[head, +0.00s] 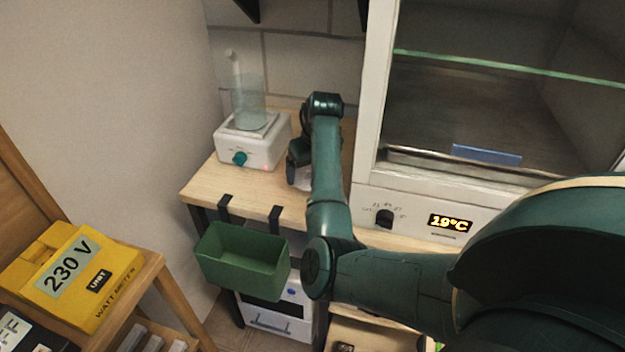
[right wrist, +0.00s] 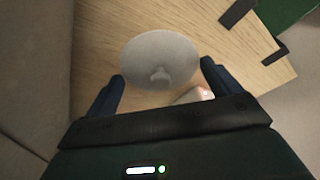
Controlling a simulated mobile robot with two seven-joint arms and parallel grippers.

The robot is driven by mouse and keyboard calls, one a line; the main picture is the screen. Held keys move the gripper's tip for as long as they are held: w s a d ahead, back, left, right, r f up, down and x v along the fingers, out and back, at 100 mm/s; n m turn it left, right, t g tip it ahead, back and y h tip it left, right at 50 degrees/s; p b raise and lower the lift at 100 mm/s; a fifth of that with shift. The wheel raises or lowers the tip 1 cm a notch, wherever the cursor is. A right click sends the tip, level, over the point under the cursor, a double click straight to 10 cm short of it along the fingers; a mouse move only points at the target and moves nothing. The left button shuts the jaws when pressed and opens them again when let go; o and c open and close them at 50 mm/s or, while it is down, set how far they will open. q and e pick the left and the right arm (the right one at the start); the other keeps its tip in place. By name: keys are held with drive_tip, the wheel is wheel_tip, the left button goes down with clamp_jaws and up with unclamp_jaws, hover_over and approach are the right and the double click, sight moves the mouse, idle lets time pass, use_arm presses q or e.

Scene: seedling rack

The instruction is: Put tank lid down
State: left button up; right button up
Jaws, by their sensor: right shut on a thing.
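The pale grey round tank lid (right wrist: 140,52) has a small knob in its middle and sits between the fingertips of my right gripper (right wrist: 161,78) in the right wrist view. The gripper is shut on it. In the head view my right gripper (head: 298,158) is over the wooden bench top, right of the white device, and only a pale bit of the lid (head: 303,179) shows. I cannot tell whether the lid touches the wood. A clear tank (head: 249,103) stands upright on the white device (head: 250,148) with a teal knob. My left gripper is out of view.
A glass-fronted cabinet (head: 372,90) with a 19°C display stands right of the gripper. A green bin (head: 243,262) hangs on the front edge of the bench (head: 230,192). A yellow watt meter box (head: 75,278) is at lower left. Bare wood shows in front of the device.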

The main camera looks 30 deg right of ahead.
drive_tip(key=shift+f, duration=1.95)
drive_tip(key=shift+f, duration=0.15)
drive_tip(key=o, duration=0.7)
drive_tip(key=shift+r, duration=0.3)
drive_tip(key=v, duration=1.1)
drive_tip(key=shift+r, duration=0.35)
